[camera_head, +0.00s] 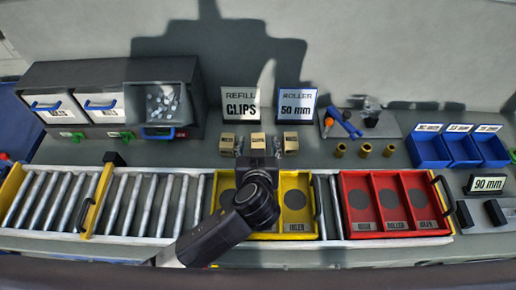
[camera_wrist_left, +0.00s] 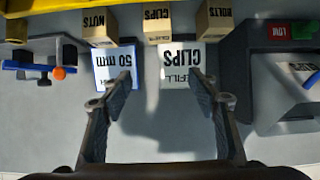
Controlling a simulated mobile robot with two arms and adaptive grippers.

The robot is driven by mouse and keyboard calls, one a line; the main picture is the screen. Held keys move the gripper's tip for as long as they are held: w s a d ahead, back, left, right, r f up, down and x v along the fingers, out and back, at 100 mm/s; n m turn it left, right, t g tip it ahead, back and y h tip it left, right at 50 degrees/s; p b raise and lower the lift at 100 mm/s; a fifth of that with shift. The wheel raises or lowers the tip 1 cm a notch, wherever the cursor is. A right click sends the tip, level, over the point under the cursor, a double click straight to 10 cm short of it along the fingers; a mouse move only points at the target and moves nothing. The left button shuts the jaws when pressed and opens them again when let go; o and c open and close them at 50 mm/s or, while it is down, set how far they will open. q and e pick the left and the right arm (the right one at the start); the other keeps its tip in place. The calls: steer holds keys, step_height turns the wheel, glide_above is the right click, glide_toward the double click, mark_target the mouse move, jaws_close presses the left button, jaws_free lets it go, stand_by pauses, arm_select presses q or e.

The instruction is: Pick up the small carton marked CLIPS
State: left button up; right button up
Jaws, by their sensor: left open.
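The small tan carton marked CLIPS (camera_head: 258,138) stands on the grey bench between two similar cartons. My left gripper (camera_head: 258,149) is open and empty, in front of the carton in the head view, with a finger to each side. In the left wrist view the fingertips of my left gripper (camera_wrist_left: 161,80) are spread wide and the carton lies beyond them, untouched. The gripper body hides part of the yellow tray. My right gripper does not show.
The BOLTS carton (camera_head: 227,142) and NUTS carton (camera_head: 290,142) stand close on either side. Signs reading REFILL CLIPS (camera_head: 241,101) and ROLLER 50 mm (camera_head: 297,104) stand behind. The yellow tray (camera_head: 312,178) and red tray (camera_head: 394,174) sit on the roller track in front.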

arm_select(q)
steer(key=b, duration=0.5)
glide_toward(258, 141)
steer(key=shift+w+f, duration=0.9)
steer(key=shift+f, duration=0.3)
steer(key=x, duration=0.2)
steer(key=p+x, duration=0.1)
steer(key=x, duration=0.1)
steer(key=r+p+x, duration=0.1)
steer(key=x, duration=0.2)
steer(key=shift+w+r, duration=0.1)
steer(key=shift+w, duration=0.15)
steer(key=shift+w+f, duration=0.25)
steer(key=shift+w, duration=0.1)
jaws_close()
